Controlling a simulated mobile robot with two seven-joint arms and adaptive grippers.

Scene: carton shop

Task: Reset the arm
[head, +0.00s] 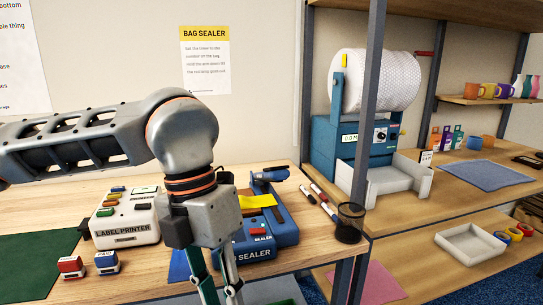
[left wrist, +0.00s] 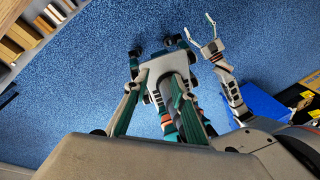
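My left arm comes in from the left in the head view, bent at a grey joint with orange rings. Its gripper (head: 219,290) points down in front of the blue bag sealer (head: 264,241) and the table's front edge, with the fingertips cut off by the frame. In the left wrist view the left gripper's green and grey fingers (left wrist: 155,86) are spread with nothing held between them. My right gripper (left wrist: 198,26) shows in the left wrist view above the blue floor, fingers apart and empty. It is outside the head view.
A white label printer (head: 125,222), two small stamps and a green mat (head: 40,262) lie on the table at left. A black mesh cup (head: 350,222) and pens are right of the sealer. A grey post (head: 372,110) and shelving with a drum machine (head: 375,80) stand at right.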

